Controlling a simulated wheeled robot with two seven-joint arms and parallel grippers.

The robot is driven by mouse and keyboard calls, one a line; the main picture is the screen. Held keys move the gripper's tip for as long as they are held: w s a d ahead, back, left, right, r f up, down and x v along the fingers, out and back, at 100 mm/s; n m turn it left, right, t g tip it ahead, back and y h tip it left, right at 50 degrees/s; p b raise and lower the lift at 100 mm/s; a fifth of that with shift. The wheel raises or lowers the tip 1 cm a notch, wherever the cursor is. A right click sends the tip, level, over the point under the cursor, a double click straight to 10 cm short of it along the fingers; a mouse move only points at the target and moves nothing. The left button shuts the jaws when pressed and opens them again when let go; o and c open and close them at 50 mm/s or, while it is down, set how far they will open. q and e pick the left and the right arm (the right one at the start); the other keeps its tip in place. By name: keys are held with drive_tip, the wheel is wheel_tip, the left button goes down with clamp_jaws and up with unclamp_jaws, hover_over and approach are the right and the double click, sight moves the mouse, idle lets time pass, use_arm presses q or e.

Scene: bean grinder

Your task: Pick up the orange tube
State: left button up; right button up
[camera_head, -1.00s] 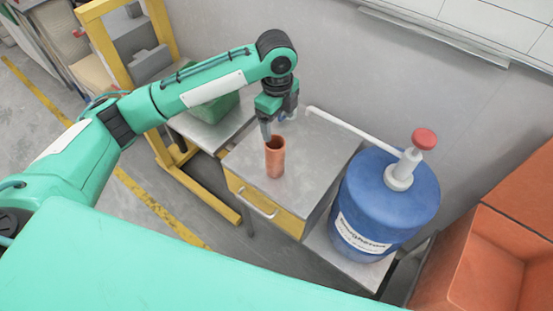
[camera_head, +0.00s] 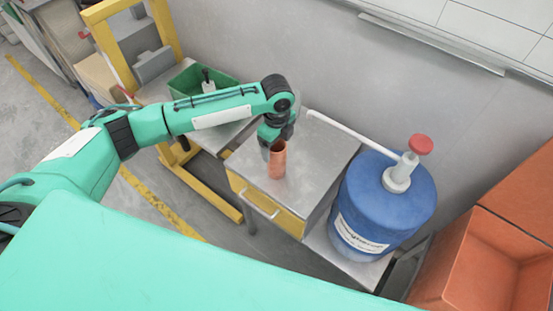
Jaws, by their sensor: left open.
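The orange tube (camera_head: 278,161) stands upright on the grey metal top of the small cabinet (camera_head: 312,165) with the yellow drawer. It is hollow, with its open end up. My left gripper (camera_head: 268,152) has come down right at the tube's upper left side, pointing downward. Its jaws are open. The fingertips are partly hidden by the wrist and the tube, so I cannot tell whether a finger is inside the tube or touches it. My right gripper is not in view.
A blue drum (camera_head: 386,205) with a red-topped pump (camera_head: 420,144) stands right of the cabinet, its white spout reaching over the cabinet's back. A green bin (camera_head: 205,82) sits on the table to the left. Orange crates (camera_head: 490,262) are at far right.

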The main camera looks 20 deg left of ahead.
sight(276, 165)
use_arm(q)
drive_tip(key=shift+f, duration=1.35)
drive_tip(key=c, duration=1.3)
drive_tip(key=shift+c, duration=0.7)
drive_tip(key=shift+r, duration=0.15)
